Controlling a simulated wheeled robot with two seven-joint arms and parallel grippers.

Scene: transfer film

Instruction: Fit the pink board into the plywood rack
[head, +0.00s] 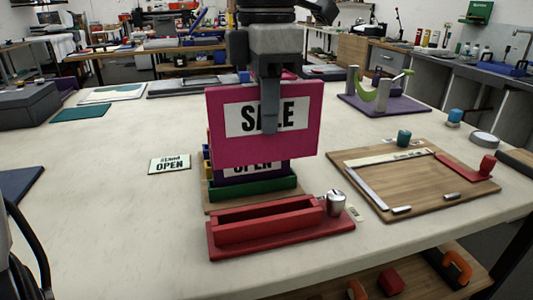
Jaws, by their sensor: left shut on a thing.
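The pink board (217,135) has a white label reading "SALE". My left gripper (269,122) is shut on it at its upper middle and covers part of the lettering. The board hangs upright, facing me, above the middle of the table. Below and behind it is the rack, with a plywood base (214,203) and coloured slot bars, including a green front bar (253,189). A dark purple board (280,169) with an "OPEN" label stands in the rack, mostly hidden by the pink board. I cannot tell whether the pink board touches the rack. My right gripper is out of view.
A red trough fixture (265,226) with a metal cylinder (336,203) stands just in front of the rack. A small "OPEN" card (170,164) lies to the left. A wooden board with rulers (440,205) lies to the right. The table's left front is clear.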

